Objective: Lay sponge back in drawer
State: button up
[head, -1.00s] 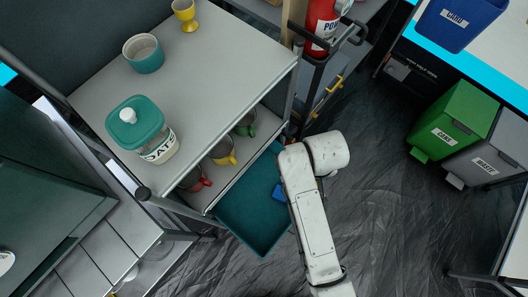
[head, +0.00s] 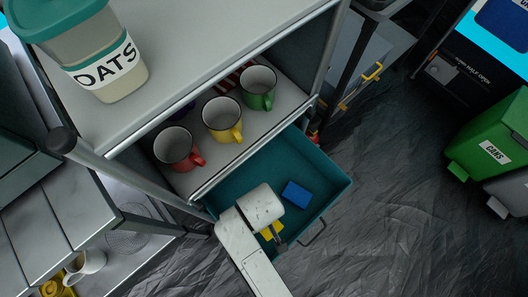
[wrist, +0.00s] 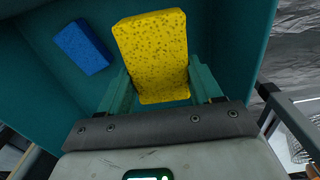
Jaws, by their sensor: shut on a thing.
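The yellow sponge (wrist: 151,45) is between the two teal fingers of my gripper (wrist: 160,86), which is shut on it. In the head view only small parts of the yellow sponge (head: 266,234) show beside my wrist. My gripper is over the open teal drawer (head: 234,178), near its front. A blue sponge (head: 296,194) lies inside the drawer, to the right of my gripper; it is at the upper left in the wrist view (wrist: 83,47). I cannot tell whether the yellow sponge touches the drawer floor.
A shelf above the drawer holds red (head: 175,148), yellow (head: 222,121) and green (head: 258,88) mugs. An oats jar (head: 108,70) stands on the top surface. The drawer handle (head: 313,233) sticks out in front. Dark floor lies open to the right.

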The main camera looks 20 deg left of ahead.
jog(key=shift+s+a+f, duration=0.1)
jog(key=shift+s+f, duration=0.1)
jog(key=shift+f, duration=0.3)
notch_tip(320, 180, down, 10)
jog(key=b, duration=0.4)
jog(key=shift+r+b, duration=0.15)
jog(key=shift+b, duration=0.15)
jog(key=shift+f, duration=0.2)
jog(key=o, duration=1.1)
notch_tip(320, 180, up, 12)
jog(key=p, duration=0.5)
jog(key=shift+r, duration=0.2)
